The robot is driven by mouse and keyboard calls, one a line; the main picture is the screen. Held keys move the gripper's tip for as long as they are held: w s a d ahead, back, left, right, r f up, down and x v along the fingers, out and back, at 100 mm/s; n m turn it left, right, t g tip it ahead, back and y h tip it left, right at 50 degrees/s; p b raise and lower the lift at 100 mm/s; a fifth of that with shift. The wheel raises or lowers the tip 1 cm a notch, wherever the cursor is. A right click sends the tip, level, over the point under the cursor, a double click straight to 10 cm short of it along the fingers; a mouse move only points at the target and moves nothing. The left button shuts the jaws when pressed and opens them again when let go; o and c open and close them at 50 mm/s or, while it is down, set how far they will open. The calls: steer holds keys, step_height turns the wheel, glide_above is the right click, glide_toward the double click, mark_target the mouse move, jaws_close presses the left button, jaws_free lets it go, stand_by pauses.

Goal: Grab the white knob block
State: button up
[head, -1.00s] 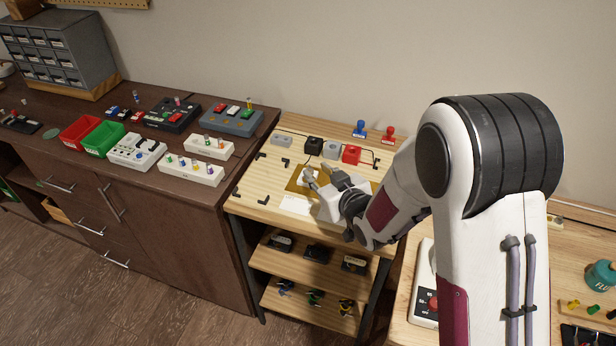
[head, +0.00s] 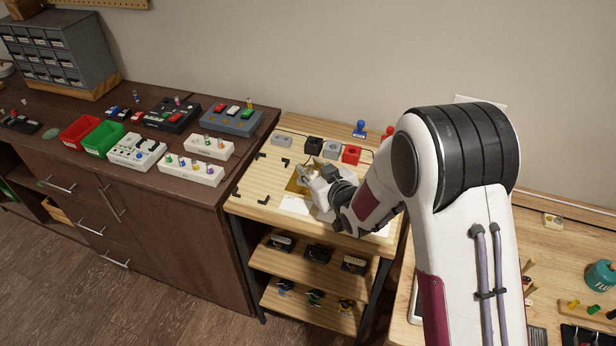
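My gripper (head: 306,178) is low over the brown-yellow mat (head: 292,187) on the light wooden bench, pointing left. A small pale shape shows at its fingertips, but I cannot tell whether it is the white knob block or part of the gripper. The finger gap is too small and too covered to judge. Behind the gripper stands a row of small blocks: a light grey one (head: 281,140), a black one (head: 313,146), a grey one (head: 331,150) and a red one (head: 351,154). No clearly white knob block shows apart from the gripper.
A blue stamp (head: 360,128) and a partly hidden red stamp (head: 388,132) stand at the back. A white paper (head: 296,205) lies in front of the mat. Black corner brackets sit on the bench. The dark cabinet at left holds several switch boxes and bins.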

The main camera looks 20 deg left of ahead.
mark_target(311, 177)
jaws_close()
stand_by(0.3)
step_height(311, 177, up, 10)
stand_by(0.8)
stand_by(0.5)
